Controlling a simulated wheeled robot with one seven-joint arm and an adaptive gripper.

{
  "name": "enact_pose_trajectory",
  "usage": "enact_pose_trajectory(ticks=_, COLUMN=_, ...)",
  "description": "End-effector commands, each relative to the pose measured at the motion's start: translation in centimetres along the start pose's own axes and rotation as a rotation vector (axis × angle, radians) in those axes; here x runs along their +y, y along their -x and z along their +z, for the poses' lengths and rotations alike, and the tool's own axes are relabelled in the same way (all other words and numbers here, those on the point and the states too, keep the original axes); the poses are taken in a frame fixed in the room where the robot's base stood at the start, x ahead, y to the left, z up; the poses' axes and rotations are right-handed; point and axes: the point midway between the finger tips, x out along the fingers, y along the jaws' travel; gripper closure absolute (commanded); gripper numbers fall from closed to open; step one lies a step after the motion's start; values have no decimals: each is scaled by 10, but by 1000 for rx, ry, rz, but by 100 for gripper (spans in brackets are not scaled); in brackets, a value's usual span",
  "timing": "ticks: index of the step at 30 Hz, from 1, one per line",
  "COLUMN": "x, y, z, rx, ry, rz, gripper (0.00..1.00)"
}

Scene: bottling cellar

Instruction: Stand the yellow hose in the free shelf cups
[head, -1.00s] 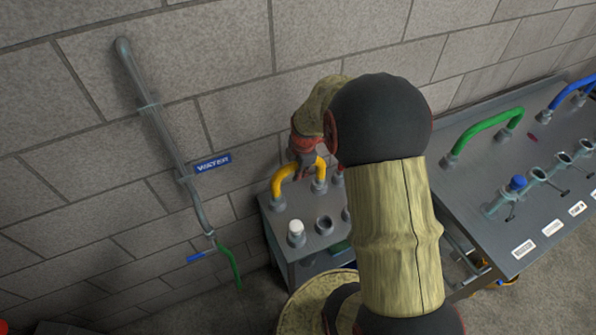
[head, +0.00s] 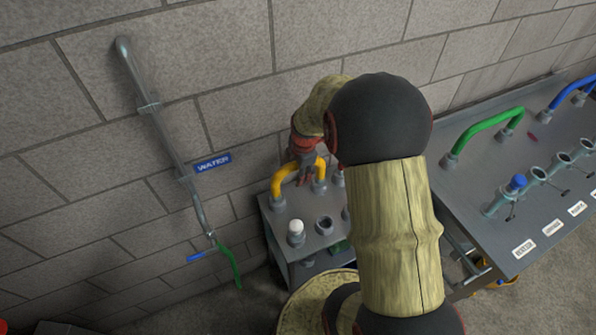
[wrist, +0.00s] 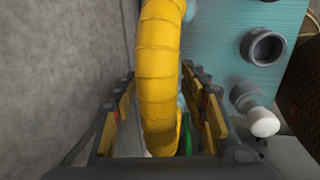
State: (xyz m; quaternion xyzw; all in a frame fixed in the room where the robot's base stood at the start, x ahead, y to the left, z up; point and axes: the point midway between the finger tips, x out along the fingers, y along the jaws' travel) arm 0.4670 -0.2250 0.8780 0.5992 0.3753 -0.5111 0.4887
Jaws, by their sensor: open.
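The yellow hose (head: 277,183) stands as an arch on the small grey shelf (head: 311,243), close to the wall. Its two lower ends meet shelf cups, a left cup (head: 278,204) and a right cup (head: 319,187); I cannot tell how deep they sit. My gripper (head: 303,178) is at the top of the arch, partly hidden by my arm. In the wrist view the yellow hose (wrist: 158,65) runs between the spread fingers of my gripper (wrist: 163,112), with visible gaps at the sides. The hose's far end is hidden there.
An empty cup (head: 325,226) and a white-capped fitting (head: 296,230) stand in front on the shelf. A grey table (head: 480,205) with a green hose (head: 484,131) and a blue hose (head: 570,92) is at right. A water pipe (head: 167,137) runs down the wall.

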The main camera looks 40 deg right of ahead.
Motion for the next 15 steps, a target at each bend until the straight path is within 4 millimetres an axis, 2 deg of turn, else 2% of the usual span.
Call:
enact_pose_trajectory(ticks=4, x=-1, y=0, z=0, rx=0, ry=0, rz=-2, gripper=57)
enact_pose_trajectory(ticks=8, x=0, y=10, z=0, rx=0, ry=0, rz=1, gripper=57)
enact_pose_trajectory(ticks=15, x=1, y=55, z=0, rx=-1, ry=0, rz=3, gripper=57)
